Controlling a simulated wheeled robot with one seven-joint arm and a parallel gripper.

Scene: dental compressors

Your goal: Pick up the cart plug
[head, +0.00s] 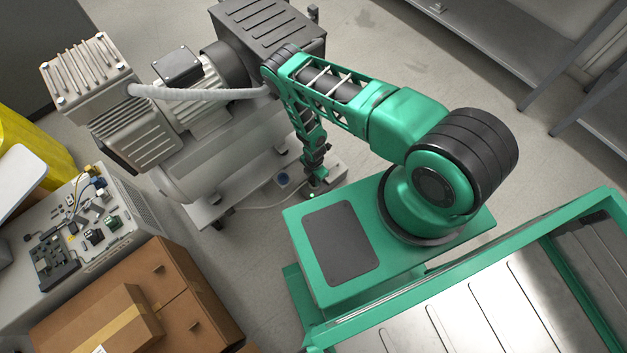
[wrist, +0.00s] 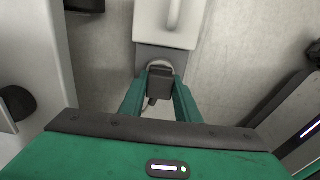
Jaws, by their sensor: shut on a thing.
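The cart plug (wrist: 160,86) is a dark block in the wrist view, between the two green fingers of my gripper (wrist: 160,92). My gripper is shut on it. A pale curved rim shows just beyond the plug, against a grey block (wrist: 152,55); I cannot tell whether the plug still sits in it. The plug cannot be made out there.
The compressor (head: 215,130) with its grey hose stands on the cart beside my arm. A pale cable (head: 255,206) lies on the floor. Cardboard boxes (head: 140,310) stand at lower left.

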